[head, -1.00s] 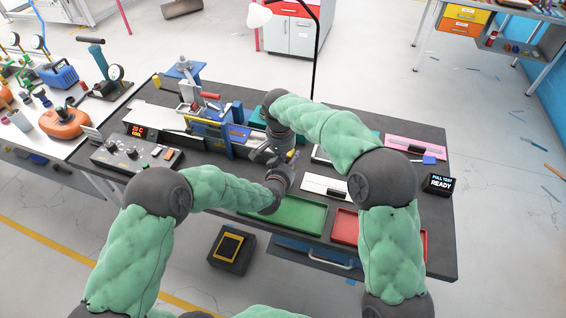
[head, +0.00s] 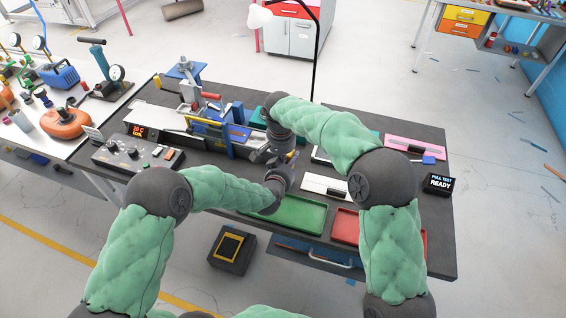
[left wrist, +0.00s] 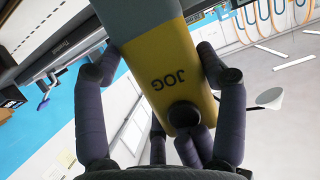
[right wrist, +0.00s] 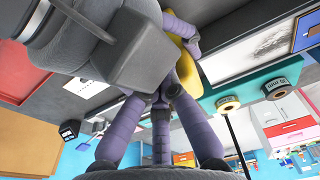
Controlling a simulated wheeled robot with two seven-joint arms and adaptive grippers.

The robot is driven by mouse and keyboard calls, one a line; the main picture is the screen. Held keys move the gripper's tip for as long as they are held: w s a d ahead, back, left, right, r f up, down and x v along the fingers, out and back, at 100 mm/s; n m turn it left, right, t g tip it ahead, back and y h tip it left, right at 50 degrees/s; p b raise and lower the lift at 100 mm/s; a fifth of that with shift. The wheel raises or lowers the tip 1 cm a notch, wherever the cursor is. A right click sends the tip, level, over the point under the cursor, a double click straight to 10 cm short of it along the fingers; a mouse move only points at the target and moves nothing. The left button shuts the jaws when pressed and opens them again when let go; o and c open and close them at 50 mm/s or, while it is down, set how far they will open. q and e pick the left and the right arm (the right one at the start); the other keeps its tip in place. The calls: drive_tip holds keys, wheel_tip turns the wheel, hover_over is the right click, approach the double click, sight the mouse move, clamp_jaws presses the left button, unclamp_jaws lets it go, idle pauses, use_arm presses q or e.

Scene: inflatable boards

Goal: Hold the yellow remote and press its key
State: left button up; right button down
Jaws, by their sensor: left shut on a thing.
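The yellow remote (left wrist: 160,66) has a grey end, the word JOG on its face and a round black key (left wrist: 184,115). My left gripper (left wrist: 160,75) is shut on it, with dark fingers on both sides. In the right wrist view part of the yellow remote (right wrist: 184,27) shows behind the left hand. My right gripper (right wrist: 168,88) has its fingers drawn together, tips close to the left hand and remote. I cannot tell whether they touch the key. In the head view both hands meet above the bench, and the remote is mostly hidden there.
The dark bench (head: 432,220) carries a green tray (head: 300,214), a red tray (head: 345,226) and a blue-framed press (head: 215,135) close to the hands. A control box (head: 135,157) stands at the left and a PULL TEST READY display (head: 439,184) at the right.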

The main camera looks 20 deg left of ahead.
drive_tip(key=s, duration=0.1)
drive_tip(key=s+f, duration=0.1)
drive_tip(key=s, duration=0.2)
drive_tip(key=shift+a+f, duration=0.15)
drive_tip(key=shift+f, duration=0.15)
wheel_tip(320, 180, up, 10)
drive_tip(key=w, duration=0.1)
drive_tip(key=shift+w+d+f, duration=0.15)
drive_tip(key=shift+w+d, duration=0.1)
drive_tip(key=shift+w, duration=0.1)
drive_tip(key=shift+w, duration=0.1)
idle(1.7)
idle(0.5)
